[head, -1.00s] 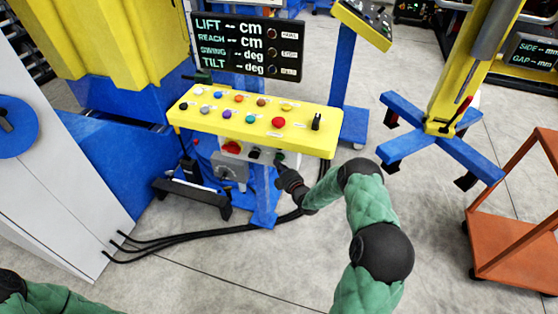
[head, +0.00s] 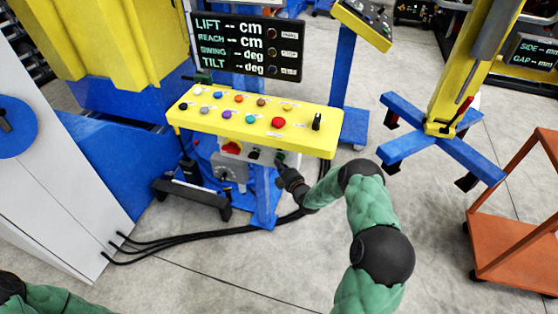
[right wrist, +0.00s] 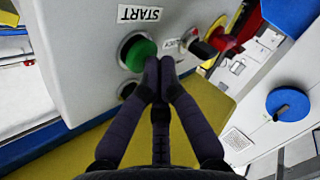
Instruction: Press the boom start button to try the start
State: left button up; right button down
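A green round button (right wrist: 138,52) with a START label (right wrist: 140,14) shows in the right wrist view on a grey box face, in a dark ring. My right gripper (right wrist: 162,66) has its two dark fingers together and nothing between them. Its tips overlap the button's edge in this view; I cannot tell whether they touch it. In the head view my right gripper (head: 281,167) is at the grey box below the yellow button panel (head: 300,143), and the green button is mostly hidden there. My left gripper is out of view; only part of my left arm shows at bottom left.
A red and yellow switch (right wrist: 222,38) and a black knob (right wrist: 200,46) sit beside the button. A blue dial (right wrist: 288,104) is farther right. The display (head: 247,46) shows dashes. An orange cart (head: 520,220) stands at right. Cables lie on the floor.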

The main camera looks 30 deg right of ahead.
jog(key=shift+w+d, duration=0.15)
dwell(0.6)
jog(key=shift+s+a, duration=0.6)
jog(key=shift+a, duration=0.05)
jog(key=shift+s+a+p, duration=0.55)
jog(key=shift+s+a, duration=1.05)
jog(key=shift+a, duration=0.3)
